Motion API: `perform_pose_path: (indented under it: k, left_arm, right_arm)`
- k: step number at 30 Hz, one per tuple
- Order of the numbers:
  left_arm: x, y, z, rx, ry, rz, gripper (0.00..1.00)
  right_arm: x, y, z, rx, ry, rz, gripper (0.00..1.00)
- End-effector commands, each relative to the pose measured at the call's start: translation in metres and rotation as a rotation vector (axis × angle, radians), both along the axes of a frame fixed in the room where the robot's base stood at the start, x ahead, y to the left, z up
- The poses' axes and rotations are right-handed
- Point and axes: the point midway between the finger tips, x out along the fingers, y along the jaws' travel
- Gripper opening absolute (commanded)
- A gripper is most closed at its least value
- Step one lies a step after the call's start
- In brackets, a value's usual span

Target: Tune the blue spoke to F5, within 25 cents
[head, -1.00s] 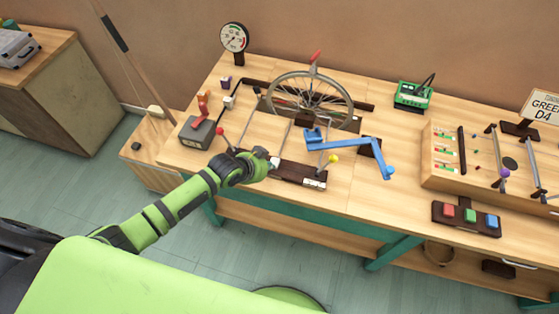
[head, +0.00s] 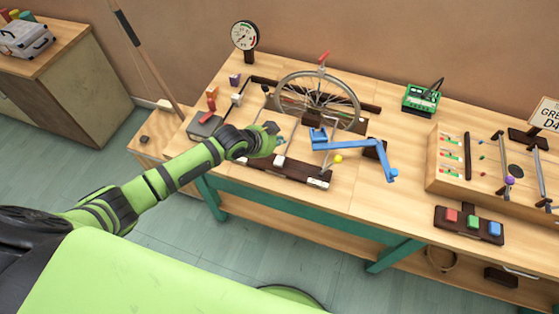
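A spoked wheel (head: 356,88) stands upright in a stand on the workbench, with a red pointed piece (head: 323,57) at its top. Its spokes are too small for me to pick out a blue one. A round dial gauge (head: 244,36) stands behind it to the left; its reading is too small to tell. My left gripper (head: 275,135) is over the bench, in front and left of the wheel and apart from its rim. Its fingers are small and partly hidden, so I cannot tell whether they are open or shut. My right gripper is not in view.
A blue cranked bar (head: 358,144) stands in front of the wheel, near a yellow knob (head: 338,158). A dark base with white pieces (head: 290,170) lies at the front edge. A green box (head: 421,98), a wooden panel (head: 438,174) and coloured buttons (head: 472,220) are at right.

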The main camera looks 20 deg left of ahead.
Motion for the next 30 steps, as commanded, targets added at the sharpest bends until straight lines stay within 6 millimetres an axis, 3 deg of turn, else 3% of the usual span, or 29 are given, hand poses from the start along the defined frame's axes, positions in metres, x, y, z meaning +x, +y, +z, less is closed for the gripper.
perform_pose_path:
  k: [9, 15, 30]
  left_arm:
    - [-0.001, 0.0, -0.05, 0.001, 0.001, 0.0, 0.0]
    - [0.0, 0.0, -0.072, -0.001, 0.0, -0.001, 0.0]
    - [0.0, 0.0, -0.077, -0.001, 0.0, 0.001, 0.0]
  right_arm:
    - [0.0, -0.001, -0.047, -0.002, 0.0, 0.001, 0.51]
    - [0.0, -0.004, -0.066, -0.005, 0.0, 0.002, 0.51]
    - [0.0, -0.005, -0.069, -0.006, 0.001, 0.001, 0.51]
